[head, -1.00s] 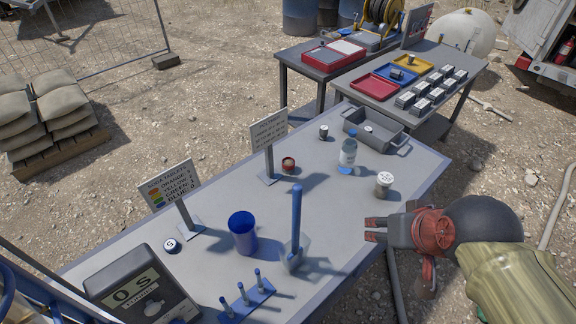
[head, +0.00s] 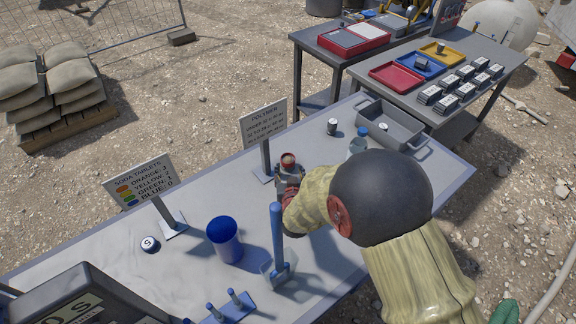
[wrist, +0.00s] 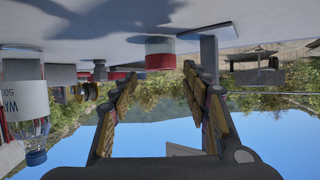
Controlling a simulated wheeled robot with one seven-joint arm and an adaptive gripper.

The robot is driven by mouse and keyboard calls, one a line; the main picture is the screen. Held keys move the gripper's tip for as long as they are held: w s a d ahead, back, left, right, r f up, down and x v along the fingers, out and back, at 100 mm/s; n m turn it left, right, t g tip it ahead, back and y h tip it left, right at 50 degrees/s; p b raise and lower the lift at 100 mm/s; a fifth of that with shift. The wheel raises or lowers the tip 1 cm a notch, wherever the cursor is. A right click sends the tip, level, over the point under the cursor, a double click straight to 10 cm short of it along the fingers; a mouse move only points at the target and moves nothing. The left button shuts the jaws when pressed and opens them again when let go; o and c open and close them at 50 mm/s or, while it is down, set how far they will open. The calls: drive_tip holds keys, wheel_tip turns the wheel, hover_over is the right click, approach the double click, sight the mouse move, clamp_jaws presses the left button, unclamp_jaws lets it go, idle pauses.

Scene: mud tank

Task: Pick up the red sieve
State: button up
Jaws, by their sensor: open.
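The red sieve appears to be the small round red piece (head: 288,160) standing on the grey table in front of the polymer sign. In the wrist view, which is upside down, it shows as a short red and white cylinder (wrist: 160,53) just beyond and between my fingers. My gripper (wrist: 163,80) is open and empty, with a finger on each side of the line to it. In the head view my gripper (head: 288,178) is low over the table, right at the near side of the piece, and my arm hides part of it.
The polymer sign (head: 263,125) stands close behind the piece. A blue cup (head: 224,242) and a blue-handled tool in a clear holder (head: 278,235) stand nearer. A bottle (wrist: 28,110) and a grey tray (head: 390,128) are to the right in the head view.

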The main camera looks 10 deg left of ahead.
sight(288, 166)
drive_tip(key=shift+a+f, duration=0.15)
drive_tip(key=shift+f, duration=0.3)
drive_tip(key=shift+w+a+f, duration=0.1)
drive_tip(key=shift+w+f, duration=0.05)
drive_tip(key=shift+w, duration=0.15)
drive_tip(key=b+x, duration=0.3)
drive_tip(key=x, duration=0.3)
drive_tip(key=shift+w+f, duration=0.3)
drive_tip(key=shift+f, duration=0.05)
drive_tip(key=shift+r, duration=0.1)
drive_tip(key=shift+c, duration=1.2)
drive_tip(key=c, duration=0.6)
